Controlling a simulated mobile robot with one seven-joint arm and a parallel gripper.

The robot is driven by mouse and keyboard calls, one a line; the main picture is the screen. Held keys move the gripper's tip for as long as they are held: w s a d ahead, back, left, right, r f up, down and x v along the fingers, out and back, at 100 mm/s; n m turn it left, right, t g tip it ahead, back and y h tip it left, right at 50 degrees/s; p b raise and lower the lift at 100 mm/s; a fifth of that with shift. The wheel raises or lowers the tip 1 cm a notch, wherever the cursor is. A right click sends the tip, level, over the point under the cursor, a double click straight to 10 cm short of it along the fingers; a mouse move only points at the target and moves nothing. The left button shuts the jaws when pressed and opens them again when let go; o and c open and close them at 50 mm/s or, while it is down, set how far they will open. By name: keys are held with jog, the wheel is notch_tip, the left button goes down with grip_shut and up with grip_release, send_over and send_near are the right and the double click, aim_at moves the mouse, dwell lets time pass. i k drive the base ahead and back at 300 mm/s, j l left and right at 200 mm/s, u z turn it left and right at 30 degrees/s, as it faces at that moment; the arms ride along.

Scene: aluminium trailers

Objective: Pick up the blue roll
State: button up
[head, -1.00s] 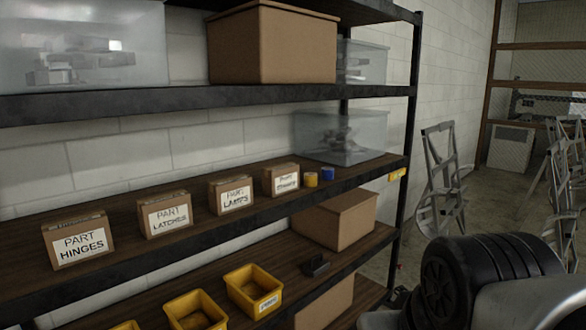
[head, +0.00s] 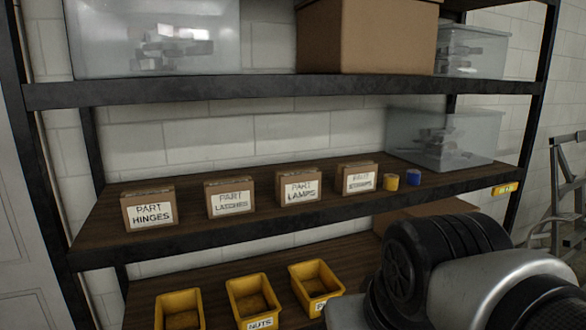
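The blue roll (head: 413,177) stands on the middle shelf (head: 240,228) of the rack, toward its right end. A yellow roll (head: 391,182) stands just left of it, close beside it. A clear plastic bin stands behind the blue roll. Part of my arm shows at the lower right, below and in front of the rolls. My gripper's fingers are not in the picture.
Several labelled part boxes, such as the lamps box (head: 298,188), line the shelf to the left. A clear bin (head: 441,140) sits at the shelf's right end. Yellow bins (head: 314,281) stand on the shelf below. The upper shelf (head: 270,92) hangs above the rolls.

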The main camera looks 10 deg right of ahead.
aim_at(413, 177)
jog(key=i+l+u, duration=0.1)
jog(key=l, duration=0.25)
jog(key=i+l+u, duration=0.15)
jog(key=l, duration=0.2)
jog(key=l+u, duration=0.1)
jog(key=l, duration=0.3)
jog(key=i+l, duration=0.1)
jog(key=l, duration=0.45)
jog(key=i+l+u, duration=0.1)
jog(key=l, duration=0.45)
jog(key=i+l, duration=0.15)
jog(key=l, duration=0.4)
jog(key=i+l+u, duration=0.1)
jog(key=l, duration=0.45)
jog(key=i+l, duration=0.15)
jog(key=l, duration=0.2)
jog(key=i+l, duration=0.1)
jog(key=l, duration=0.3)
jog(key=i+l, duration=0.15)
jog(key=l, duration=0.2)
jog(key=i+l, duration=0.15)
jog(key=i, duration=0.1)
